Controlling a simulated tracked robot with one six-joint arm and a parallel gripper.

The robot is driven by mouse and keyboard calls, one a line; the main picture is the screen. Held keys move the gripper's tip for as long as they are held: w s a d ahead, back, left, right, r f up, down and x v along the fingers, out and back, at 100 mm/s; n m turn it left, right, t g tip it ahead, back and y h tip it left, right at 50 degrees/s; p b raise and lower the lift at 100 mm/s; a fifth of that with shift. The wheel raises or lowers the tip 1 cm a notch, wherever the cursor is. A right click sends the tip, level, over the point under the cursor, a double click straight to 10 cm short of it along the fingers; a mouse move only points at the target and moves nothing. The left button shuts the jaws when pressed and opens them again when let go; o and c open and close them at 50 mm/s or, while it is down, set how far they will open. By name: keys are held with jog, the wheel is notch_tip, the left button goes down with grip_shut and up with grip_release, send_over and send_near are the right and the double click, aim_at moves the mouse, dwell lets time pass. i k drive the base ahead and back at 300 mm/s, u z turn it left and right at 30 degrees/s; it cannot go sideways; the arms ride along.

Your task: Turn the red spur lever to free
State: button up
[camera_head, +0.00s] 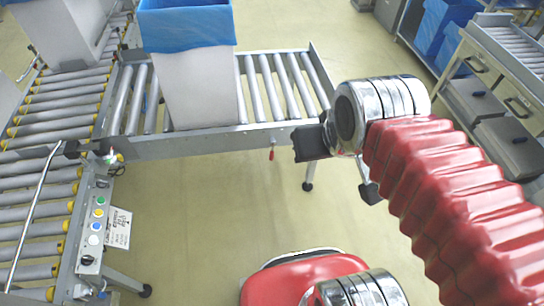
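The red spur lever (271,154) is a small red handle hanging below the front side rail of the short roller conveyor (215,138). It points roughly downward. My gripper (312,143) is a dark shape at the end of my arm, just right of the lever and overlapping the conveyor's right end in the picture. The two appear apart, though the depth between them is unclear. My chrome wrist hides part of the gripper, and its finger opening cannot be made out.
A tall grey box (200,90) with a blue liner stands on the short conveyor. A roller line with a button panel (97,225) runs along the left. Shelving with blue bins (445,28) stands at right. The floor (200,220) before the conveyor is clear.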

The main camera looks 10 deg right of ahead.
aim_at(273, 142)
jog(key=u, duration=0.05)
jog(key=i, duration=0.95)
jog(key=z, duration=0.05)
